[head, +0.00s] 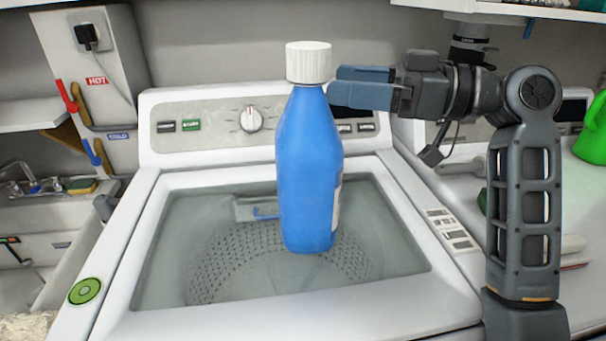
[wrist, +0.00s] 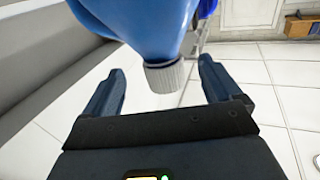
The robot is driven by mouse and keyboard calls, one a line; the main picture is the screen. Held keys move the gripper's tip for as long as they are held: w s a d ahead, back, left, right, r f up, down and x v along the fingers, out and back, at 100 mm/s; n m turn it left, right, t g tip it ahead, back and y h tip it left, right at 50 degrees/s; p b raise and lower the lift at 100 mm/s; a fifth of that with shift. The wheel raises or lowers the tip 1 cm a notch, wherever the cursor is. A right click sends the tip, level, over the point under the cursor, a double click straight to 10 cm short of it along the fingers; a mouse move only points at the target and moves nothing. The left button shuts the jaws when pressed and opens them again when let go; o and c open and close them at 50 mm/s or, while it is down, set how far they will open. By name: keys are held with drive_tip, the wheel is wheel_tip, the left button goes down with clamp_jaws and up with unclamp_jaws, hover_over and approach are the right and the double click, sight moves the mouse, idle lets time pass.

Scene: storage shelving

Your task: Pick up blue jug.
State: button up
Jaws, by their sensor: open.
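The blue jug (head: 308,170) with a white ribbed cap (head: 308,62) stands upright on the washing machine's glass lid (head: 190,235) in the head view. My gripper (head: 334,83) is just right of the jug's neck, pointing left, at cap and shoulder height. Its two fingers are apart and hold nothing. In the wrist view the jug (wrist: 150,22) fills the top middle, and its cap (wrist: 165,77) shows between the open fingers (wrist: 162,72). I cannot tell whether a finger touches the jug.
The washer's control panel (head: 210,122) rises behind the jug. A green container (head: 592,130) stands on the white machine at the right. A shelf edge (head: 500,8) hangs above at the upper right. A sink (head: 30,185) is at the left. The lid around the jug is clear.

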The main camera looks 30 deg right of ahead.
sight(307, 79)
drive_tip(key=shift+p+x, duration=0.75)
drive_tip(key=shift+x, duration=2.4)
drive_tip(key=shift+c, duration=0.5)
clamp_jaws()
drive_tip(key=shift+s+r, duration=0.1)
